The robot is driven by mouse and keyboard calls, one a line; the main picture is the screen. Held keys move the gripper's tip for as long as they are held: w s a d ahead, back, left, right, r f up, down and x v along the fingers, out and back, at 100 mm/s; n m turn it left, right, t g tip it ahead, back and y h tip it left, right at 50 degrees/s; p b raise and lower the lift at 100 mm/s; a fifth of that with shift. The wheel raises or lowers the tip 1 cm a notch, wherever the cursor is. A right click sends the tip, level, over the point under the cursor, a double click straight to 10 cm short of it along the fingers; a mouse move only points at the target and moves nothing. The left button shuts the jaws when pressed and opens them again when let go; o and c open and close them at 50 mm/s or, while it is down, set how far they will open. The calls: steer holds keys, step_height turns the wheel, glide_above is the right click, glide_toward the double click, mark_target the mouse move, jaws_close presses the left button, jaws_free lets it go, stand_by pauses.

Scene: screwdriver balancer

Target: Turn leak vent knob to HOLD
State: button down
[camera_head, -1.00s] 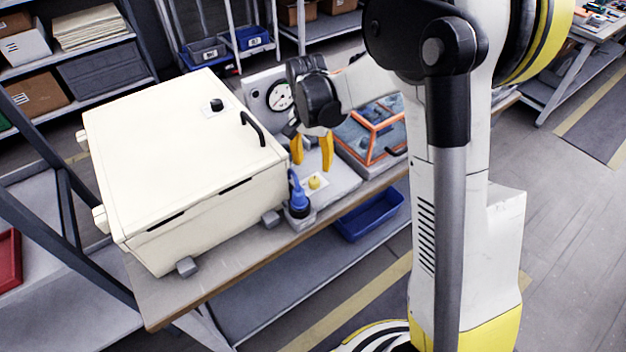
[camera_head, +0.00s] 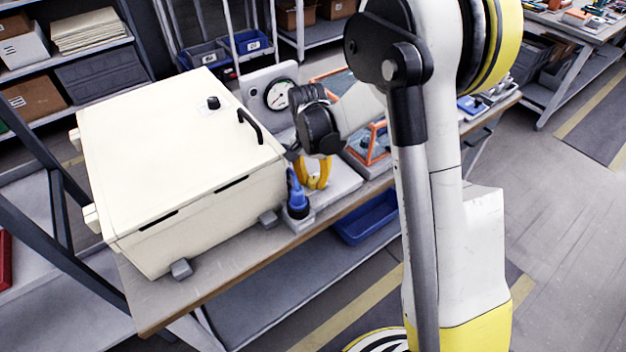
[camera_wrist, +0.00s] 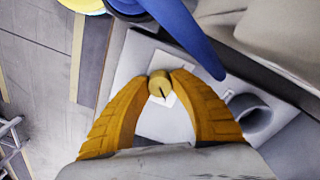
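The leak vent knob (camera_wrist: 160,85) is a small round yellow knob with a dark pointer line. It sits on a white label on a pale plate, and the label's lettering is too small to read. In the wrist view the yellow fingers of my gripper (camera_wrist: 161,77) meet the knob from both sides, their tips against it. In the head view my gripper (camera_head: 314,184) is low over the plate, just right of the blue tool, and its fingers hide the knob.
A blue tool (camera_head: 297,192) stands in a grey holder close left of my fingers; it also shows in the wrist view (camera_wrist: 190,38). A large cream chamber (camera_head: 180,150) lies to the left. A dial gauge (camera_head: 280,94) stands behind, and an orange-framed case (camera_head: 372,150) lies to the right.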

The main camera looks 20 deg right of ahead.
steer(key=shift+n, duration=0.4)
steer(key=n, duration=0.8)
steer(key=shift+n, duration=0.3)
steer(key=n, duration=0.4)
steer(key=shift+t, duration=0.4)
steer(key=shift+d+n, duration=0.1)
steer(key=shift+n, duration=2.1)
steer(key=c, duration=1.1)
jaws_free()
